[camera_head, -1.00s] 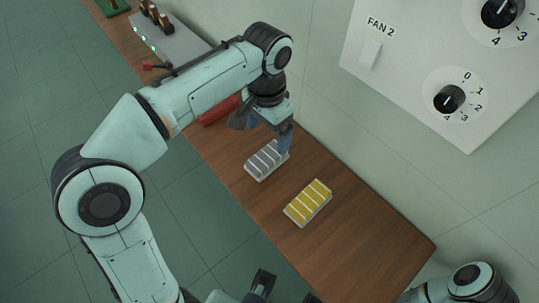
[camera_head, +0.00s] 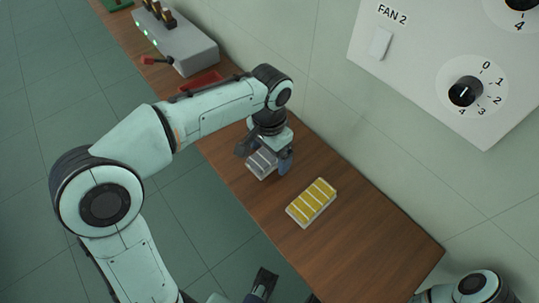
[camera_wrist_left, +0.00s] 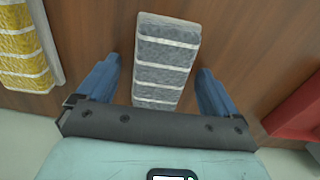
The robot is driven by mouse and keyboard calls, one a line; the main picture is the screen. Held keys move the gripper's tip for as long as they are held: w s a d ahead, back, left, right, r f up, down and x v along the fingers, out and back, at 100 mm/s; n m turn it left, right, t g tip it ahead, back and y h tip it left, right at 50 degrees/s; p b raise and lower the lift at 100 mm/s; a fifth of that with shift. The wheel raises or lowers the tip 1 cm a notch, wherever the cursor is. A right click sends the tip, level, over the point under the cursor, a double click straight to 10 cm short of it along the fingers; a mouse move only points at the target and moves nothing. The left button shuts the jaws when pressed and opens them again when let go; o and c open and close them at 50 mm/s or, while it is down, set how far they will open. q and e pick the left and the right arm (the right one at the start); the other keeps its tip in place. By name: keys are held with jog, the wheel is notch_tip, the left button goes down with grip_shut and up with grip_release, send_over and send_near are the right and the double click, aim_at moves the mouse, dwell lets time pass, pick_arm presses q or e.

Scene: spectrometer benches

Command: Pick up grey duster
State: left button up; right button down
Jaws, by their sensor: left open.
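The grey duster (camera_head: 262,163) is a block with grey and white stripes lying on the wooden bench. In the left wrist view the grey duster (camera_wrist_left: 164,62) lies between the two blue fingers, with clear gaps on both sides. My left gripper (camera_head: 268,164) is above it, open and pointing down, and hides part of it in the head view. The left gripper (camera_wrist_left: 158,88) also shows in its wrist view. My right gripper (camera_head: 285,293) shows only partly at the bottom edge of the head view; its jaw state is unclear.
A yellow striped duster (camera_head: 312,202) lies to the right of the grey one. A red object (camera_head: 202,82) and a grey switch box (camera_head: 182,45) are farther back on the bench (camera_head: 365,255). A wall panel (camera_head: 440,60) with knobs is at upper right. The bench's right end is clear.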

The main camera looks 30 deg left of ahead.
pick_arm(q)
jog(key=c, duration=1.2)
notch_tip(320, 180, up, 20)
jog(key=p, duration=0.6)
jog(key=o, duration=0.4)
jog(key=shift+c, duration=1.1)
